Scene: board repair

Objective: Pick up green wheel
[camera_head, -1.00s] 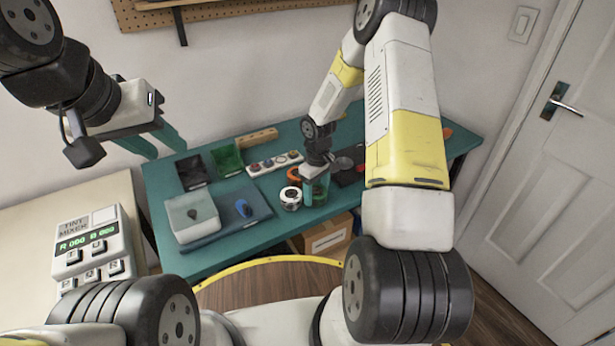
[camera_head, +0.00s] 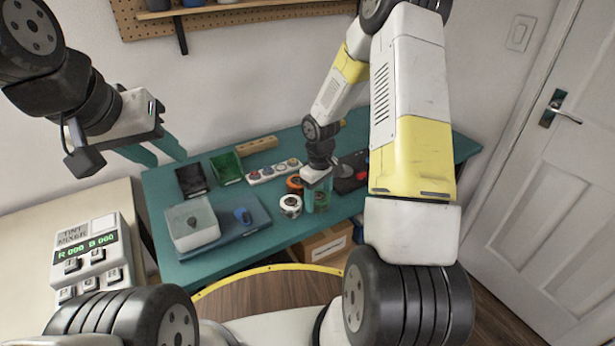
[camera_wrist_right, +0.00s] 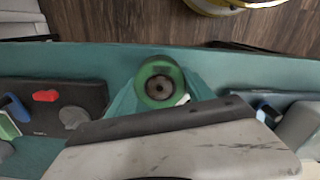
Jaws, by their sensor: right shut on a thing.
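The green wheel (camera_wrist_right: 158,86) shows in the right wrist view as a green ring with a dark hub, between the teal fingers of my right gripper. My right gripper (camera_head: 318,199) is shut on it, at the front part of the teal table. In the head view the fingers partly hide the wheel, and I cannot tell whether it touches the tabletop. My left gripper (camera_head: 160,153) is open and empty, above the table's back left corner.
A white wheel (camera_head: 290,206) and an orange wheel (camera_head: 295,184) stand just left of my right gripper. A cardboard box (camera_head: 324,244) is below.

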